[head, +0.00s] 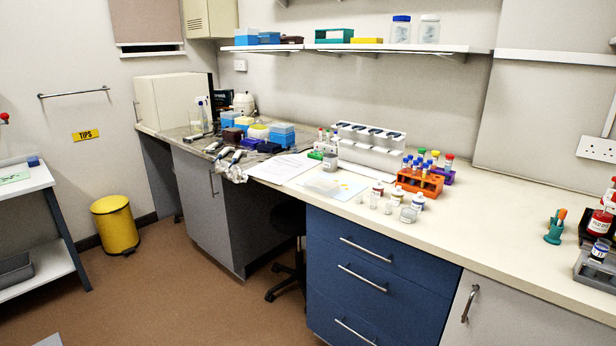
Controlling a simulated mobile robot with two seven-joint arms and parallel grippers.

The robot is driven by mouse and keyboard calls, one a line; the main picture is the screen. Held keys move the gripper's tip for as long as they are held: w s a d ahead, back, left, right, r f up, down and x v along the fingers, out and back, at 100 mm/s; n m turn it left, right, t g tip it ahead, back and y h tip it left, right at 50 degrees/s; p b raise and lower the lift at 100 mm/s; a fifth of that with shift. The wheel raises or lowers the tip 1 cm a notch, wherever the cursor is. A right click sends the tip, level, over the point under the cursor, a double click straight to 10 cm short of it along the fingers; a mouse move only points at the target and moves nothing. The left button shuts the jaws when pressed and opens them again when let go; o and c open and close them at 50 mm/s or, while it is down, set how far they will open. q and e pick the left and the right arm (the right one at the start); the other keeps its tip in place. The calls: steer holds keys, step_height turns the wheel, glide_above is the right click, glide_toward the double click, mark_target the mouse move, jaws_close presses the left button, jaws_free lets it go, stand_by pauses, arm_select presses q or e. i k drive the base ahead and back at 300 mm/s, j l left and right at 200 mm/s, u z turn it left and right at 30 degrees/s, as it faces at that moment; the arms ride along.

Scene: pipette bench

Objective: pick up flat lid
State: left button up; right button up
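No plainly recognisable flat lid shows in the head view. A pale, see-through flat piece (323,184) lies on a light bluish sheet (347,194) on the bench, and it may be the lid; it is too small and faint to tell. Small clear containers and white-capped bottles stand just right of the sheet, and one clear low jar (408,214) is near the bench's front edge. Neither of my grippers is in view.
An orange tube rack (420,182) and a white pipette stand (368,150) stand behind the containers. Papers (284,168) and blue boxes (283,134) are further left. A yellow bin (115,226) stands on the floor.

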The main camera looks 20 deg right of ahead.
mark_target(325, 189)
steer(key=i+z, duration=0.1)
steer(key=i, duration=0.55)
steer(key=i+j+z, duration=0.15)
steer(key=i, duration=0.45)
steer(key=i+j+z, duration=0.15)
steer(key=i+z, duration=0.25)
steer(key=i+j+z, duration=0.55)
steer(key=i+z, duration=0.2)
steer(key=i+j+z, duration=0.2)
steer(key=j+z, duration=0.2)
